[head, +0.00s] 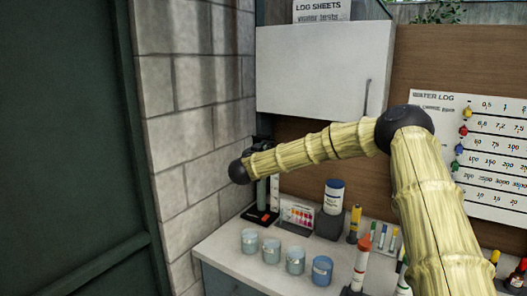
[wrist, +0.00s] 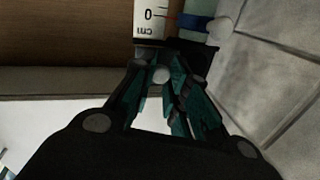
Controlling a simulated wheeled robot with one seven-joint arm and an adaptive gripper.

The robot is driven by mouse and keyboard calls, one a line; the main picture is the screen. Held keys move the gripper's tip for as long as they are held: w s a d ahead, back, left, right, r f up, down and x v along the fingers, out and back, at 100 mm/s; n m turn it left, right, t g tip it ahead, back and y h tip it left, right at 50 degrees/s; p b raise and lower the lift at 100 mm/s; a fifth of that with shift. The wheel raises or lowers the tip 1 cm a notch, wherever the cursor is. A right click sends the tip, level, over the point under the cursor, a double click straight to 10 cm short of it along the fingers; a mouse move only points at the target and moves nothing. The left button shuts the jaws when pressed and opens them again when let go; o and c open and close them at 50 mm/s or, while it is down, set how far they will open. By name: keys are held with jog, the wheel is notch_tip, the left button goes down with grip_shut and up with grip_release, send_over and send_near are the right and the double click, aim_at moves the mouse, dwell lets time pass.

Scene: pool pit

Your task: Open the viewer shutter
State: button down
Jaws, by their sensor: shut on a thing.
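In the wrist view, my gripper (wrist: 163,62) is closed at a dark part below a white scale strip (wrist: 149,14) marked 0 and cm. This dark part looks like the viewer shutter (wrist: 185,44), but its edges are hard to make out. A pale round spot shows between the fingers. In the head view, my arm reaches left to a slim upright stand with a black and red base (head: 260,216) in the counter's back left corner. My wrist hides most of the gripper and the stand's upper part there. I cannot tell how far the shutter is open.
A block wall (head: 190,130) stands close left of the stand. Several blue-grey cups (head: 271,250) line the counter's front. A color chart (head: 297,215), a white jar (head: 333,196) and upright markers stand to the right. A white cabinet (head: 320,75) hangs above.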

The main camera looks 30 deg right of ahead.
jog(key=c, duration=1.3)
grip_release()
jog(key=shift+c, duration=0.2)
jog(key=v, duration=1.2)
jog(key=shift+s, duration=0.1)
